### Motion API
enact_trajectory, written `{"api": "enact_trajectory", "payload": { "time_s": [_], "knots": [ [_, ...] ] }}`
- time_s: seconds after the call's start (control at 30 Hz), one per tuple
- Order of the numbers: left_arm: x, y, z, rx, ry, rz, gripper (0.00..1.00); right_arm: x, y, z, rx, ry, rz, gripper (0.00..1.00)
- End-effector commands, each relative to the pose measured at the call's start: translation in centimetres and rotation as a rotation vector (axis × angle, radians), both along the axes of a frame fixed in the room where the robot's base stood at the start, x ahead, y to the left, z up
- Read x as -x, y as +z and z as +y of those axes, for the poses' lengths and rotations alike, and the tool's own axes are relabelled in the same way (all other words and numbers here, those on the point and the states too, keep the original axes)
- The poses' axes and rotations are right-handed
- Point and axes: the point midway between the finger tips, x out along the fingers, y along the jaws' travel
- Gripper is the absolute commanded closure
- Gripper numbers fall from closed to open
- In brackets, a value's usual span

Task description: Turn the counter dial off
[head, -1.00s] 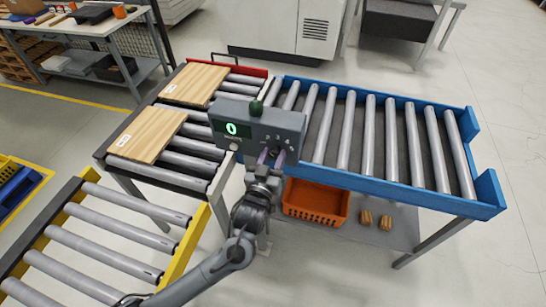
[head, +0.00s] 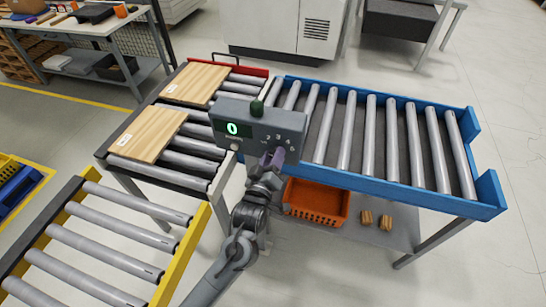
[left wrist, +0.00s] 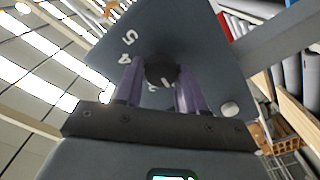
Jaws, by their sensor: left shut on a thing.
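The counter is a dark grey box (head: 290,121) on the conveyor's near side. Its lit green display (head: 232,129) reads 0. White numbers are printed around the dial on its right part. The dial is a dark round knob (left wrist: 161,69) in the left wrist view, with a white mark near its lower edge. My left gripper (head: 272,158) is at the dial, largely hiding it in the head view. In the left wrist view its purple fingers (left wrist: 159,84) stand on both sides of the knob, shut on it. My right gripper is out of view.
A blue-railed roller conveyor (head: 390,180) runs right of the counter. Two wooden boards (head: 195,84) (head: 148,135) lie on the rollers to the left. An orange crate (head: 315,203) and small wooden blocks (head: 376,220) are below. A yellow-edged conveyor (head: 95,250) is at lower left.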

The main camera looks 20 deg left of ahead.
Motion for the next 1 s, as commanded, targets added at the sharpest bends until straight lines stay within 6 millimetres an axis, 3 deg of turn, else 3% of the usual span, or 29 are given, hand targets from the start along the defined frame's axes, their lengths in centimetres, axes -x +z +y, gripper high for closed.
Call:
{"api": "enact_trajectory", "payload": {
  "time_s": [0.4,0.43,0.57,1.0],
  "knots": [
    [0.00,-0.05,0.01,0.009,0.000,0.001,0.90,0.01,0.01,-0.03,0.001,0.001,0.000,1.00],
    [0.00,-0.04,0.02,0.009,0.000,0.001,0.57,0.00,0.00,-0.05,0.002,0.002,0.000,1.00],
    [0.00,-0.03,0.01,0.008,0.001,0.000,0.37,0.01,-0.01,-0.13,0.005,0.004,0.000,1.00],
    [0.84,-0.15,-0.09,0.009,-0.001,0.001,0.36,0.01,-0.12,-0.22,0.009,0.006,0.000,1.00]
  ]
}}
